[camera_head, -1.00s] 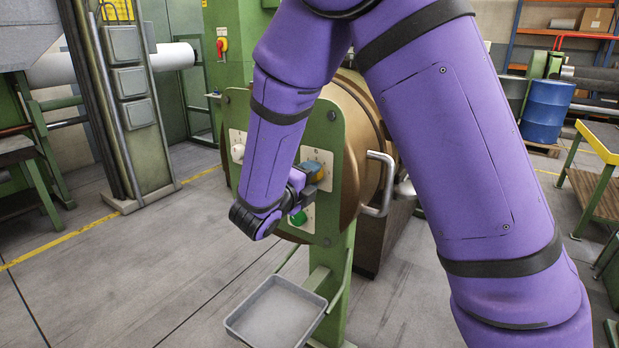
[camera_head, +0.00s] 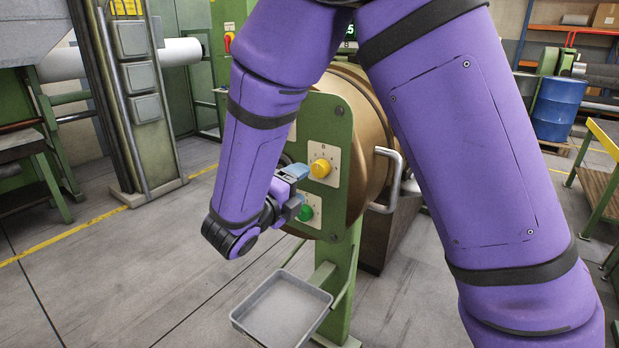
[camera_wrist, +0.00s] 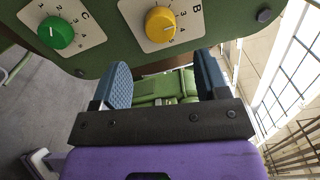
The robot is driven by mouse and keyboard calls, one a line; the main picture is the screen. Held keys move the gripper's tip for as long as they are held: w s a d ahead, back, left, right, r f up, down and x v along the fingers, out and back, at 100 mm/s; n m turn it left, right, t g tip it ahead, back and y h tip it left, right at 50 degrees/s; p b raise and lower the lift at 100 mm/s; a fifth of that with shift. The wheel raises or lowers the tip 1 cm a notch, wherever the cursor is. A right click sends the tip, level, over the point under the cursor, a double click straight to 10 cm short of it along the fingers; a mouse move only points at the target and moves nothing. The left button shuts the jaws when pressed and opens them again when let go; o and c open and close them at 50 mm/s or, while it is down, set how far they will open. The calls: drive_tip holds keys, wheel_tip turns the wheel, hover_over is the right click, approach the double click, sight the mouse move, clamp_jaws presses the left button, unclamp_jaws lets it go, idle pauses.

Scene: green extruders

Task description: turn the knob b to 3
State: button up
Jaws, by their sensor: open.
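Knob B is a yellow knob (camera_head: 320,168) on a white plate on the green panel (camera_head: 340,110). In the wrist view the yellow knob (camera_wrist: 160,25) sits at the top centre, with the letter B and digits around it. I cannot tell which digit it points at. My gripper (camera_head: 296,172) is just left of and in front of the knob, apart from it. In the wrist view my gripper (camera_wrist: 163,75) is open, its two blue-grey pads spread with nothing between them, and the knob lies beyond the fingertips.
A green knob (camera_wrist: 56,33) on plate C sits beside knob B; it also shows in the head view (camera_head: 305,213). A metal handle (camera_head: 392,180) stands out right of the panel. A grey tray (camera_head: 240,318) is below. My arm hides the panel's left part.

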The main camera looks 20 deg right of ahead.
drive_tip(key=v, duration=0.3)
drive_tip(key=shift+s+a, duration=0.1)
drive_tip(key=shift+a, duration=0.05)
drive_tip(key=s+d+r+m+g+y, duration=0.25)
drive_tip(key=s+d+m+g, duration=0.25)
drive_tip(key=d+m, duration=0.3)
drive_tip(key=s+d+r+m+g+y, duration=0.2)
drive_tip(key=s+d+r+m+g, duration=0.25)
drive_tip(key=d+m, duration=0.4)
drive_tip(key=s+r+m+t+y, duration=0.4)
drive_tip(key=s+m+y, duration=0.6)
drive_tip(key=m, duration=1.4)
drive_tip(key=s+a+r, duration=0.1)
drive_tip(key=s, duration=0.2)
drive_tip(key=shift+r+m, duration=0.2)
drive_tip(key=shift+m, duration=0.15)
drive_tip(key=shift+s, duration=0.1)
